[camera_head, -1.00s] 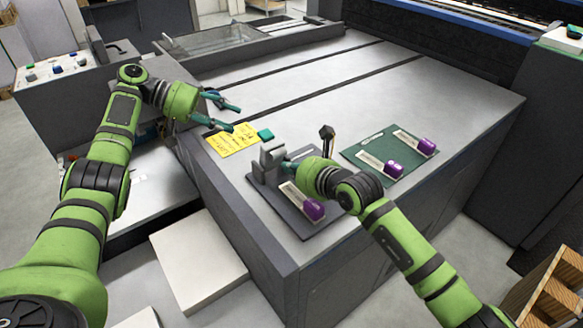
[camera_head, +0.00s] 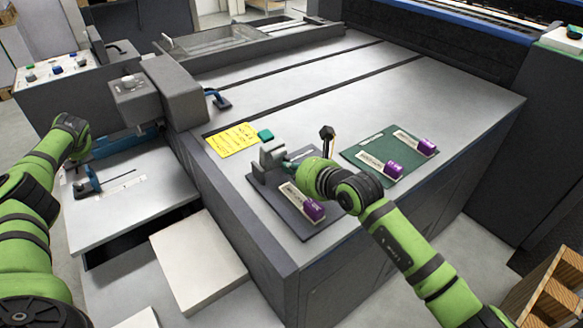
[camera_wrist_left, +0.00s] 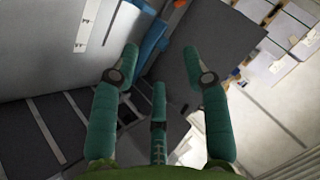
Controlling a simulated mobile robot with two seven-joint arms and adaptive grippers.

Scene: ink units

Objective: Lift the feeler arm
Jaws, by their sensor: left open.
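I cannot tell for sure which part is the feeler arm; a grey arm-like housing (camera_head: 172,90) juts over the left tray, with a blue part under its front. My left gripper is mostly hidden behind its wrist at the far left of the head view. In the left wrist view my left gripper (camera_wrist_left: 160,62) is open and empty, teal fingers spread, near a grey surface and a blue part (camera_wrist_left: 153,40). My right gripper (camera_head: 290,165) is at a grey block (camera_head: 272,154) on a dark plate; its fingertips are largely hidden.
Purple-ended units sit on the dark plate (camera_head: 262,183) and green mat (camera_head: 368,150). A yellow note (camera_head: 232,139) lies near the edge. The grey top (camera_head: 400,90) is largely clear behind.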

